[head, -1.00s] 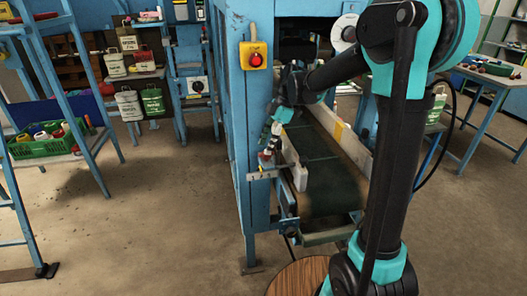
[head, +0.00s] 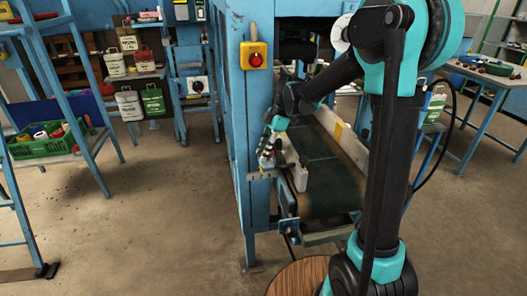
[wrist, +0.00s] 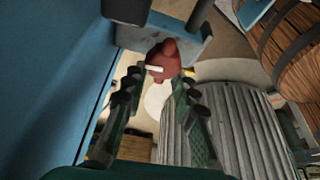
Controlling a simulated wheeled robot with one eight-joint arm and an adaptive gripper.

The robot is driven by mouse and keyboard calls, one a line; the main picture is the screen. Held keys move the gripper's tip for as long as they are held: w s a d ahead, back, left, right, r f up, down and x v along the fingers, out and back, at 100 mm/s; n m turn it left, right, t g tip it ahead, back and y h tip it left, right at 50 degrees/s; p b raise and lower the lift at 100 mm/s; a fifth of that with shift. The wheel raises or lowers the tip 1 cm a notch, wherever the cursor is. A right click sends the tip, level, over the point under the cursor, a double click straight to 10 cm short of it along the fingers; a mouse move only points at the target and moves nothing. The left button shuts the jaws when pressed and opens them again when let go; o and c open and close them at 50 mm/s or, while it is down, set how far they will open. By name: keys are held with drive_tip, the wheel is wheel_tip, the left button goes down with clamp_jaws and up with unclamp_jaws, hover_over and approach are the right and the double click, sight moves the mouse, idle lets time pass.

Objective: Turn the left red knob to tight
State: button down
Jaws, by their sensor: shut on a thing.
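My gripper (head: 267,150) is low at the front corner of the blue machine frame (head: 257,110), beside the conveyor. In the wrist view my gripper (wrist: 161,80) has its two dark green fingers on either side of a red knob (wrist: 166,57) and is shut on it. The knob has a rounded, lobed shape. A small white bar, perhaps a pointer, lies across its near side. The knob sits by a grey bracket (wrist: 180,40). In the head view my gripper mostly hides the knob. Only one red knob shows clearly in the wrist view, and its tight mark cannot be read.
The conveyor belt (head: 330,190) with a pale side rail (head: 297,168) runs close to the right of my gripper. A yellow box with a red button (head: 255,57) is above on the frame. Open floor (head: 150,210) lies to the left.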

drive_tip(key=shift+w+m+t, duration=0.1)
drive_tip(key=shift+m+t, duration=0.2)
drive_tip(key=shift+m, duration=0.5)
drive_tip(key=c, duration=1.3)
unclamp_jaws()
drive_tip(key=shift+o, duration=0.2)
drive_tip(key=shift+r, duration=0.1)
drive_tip(key=v, duration=1.1)
drive_tip(key=shift+d+r, duration=0.25)
drive_tip(key=shift+r, duration=0.1)
